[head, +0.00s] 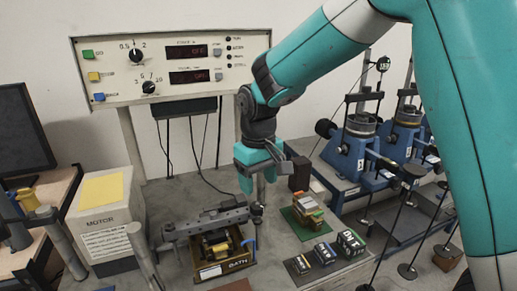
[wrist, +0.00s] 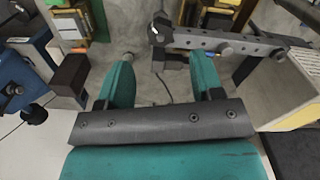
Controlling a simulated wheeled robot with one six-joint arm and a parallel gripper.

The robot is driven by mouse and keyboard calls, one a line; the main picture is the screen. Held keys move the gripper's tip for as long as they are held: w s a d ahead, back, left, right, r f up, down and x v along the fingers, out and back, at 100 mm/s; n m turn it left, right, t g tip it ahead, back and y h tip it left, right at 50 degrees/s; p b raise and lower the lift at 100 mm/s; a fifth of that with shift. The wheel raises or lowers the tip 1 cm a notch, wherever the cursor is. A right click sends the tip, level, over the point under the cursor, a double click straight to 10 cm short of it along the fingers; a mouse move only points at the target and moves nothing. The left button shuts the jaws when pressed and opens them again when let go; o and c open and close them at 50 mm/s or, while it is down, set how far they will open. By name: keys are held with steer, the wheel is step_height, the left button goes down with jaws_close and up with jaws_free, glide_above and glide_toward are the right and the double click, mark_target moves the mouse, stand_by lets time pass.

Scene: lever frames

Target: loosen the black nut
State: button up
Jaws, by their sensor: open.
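My gripper (head: 257,182) hangs above the bench with its teal fingers apart and nothing between them. In the wrist view my gripper (wrist: 163,72) is open over bare bench and a thin black cable. A dark grey lever bar with holes (head: 205,222) lies across a tray, below and left of my gripper. In the wrist view the bar (wrist: 235,42) runs right from beyond the fingers. A dark round part (wrist: 160,20) at its end may be the black nut; I cannot be sure. My gripper touches neither.
The tray marked BATH (head: 238,265) holds yellow and dark pieces. A green mat (head: 292,224) with stacked blocks and several dark labelled blocks (head: 325,253) lie to the right. Blue presses (head: 347,155) stand behind right. A control panel (head: 170,68) is behind, a motor box (head: 103,215) left.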

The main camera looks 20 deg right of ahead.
step_height(320, 180, up, 10)
steer(key=b, duration=0.1)
stand_by(0.4)
steer(key=s+a+f+n+y, duration=0.2)
steer(key=s+f, duration=0.1)
steer(key=s, duration=0.9)
steer(key=s+a+f+n+y+b, duration=0.1)
steer(key=s+a+f+y, duration=0.1)
steer(key=s, duration=1)
steer(key=shift+a+f+n, duration=0.35)
steer(key=shift+f+n, duration=0.05)
steer(key=shift+f, duration=0.15)
steer(key=shift+s, duration=0.1)
steer(key=shift+c, duration=0.4)
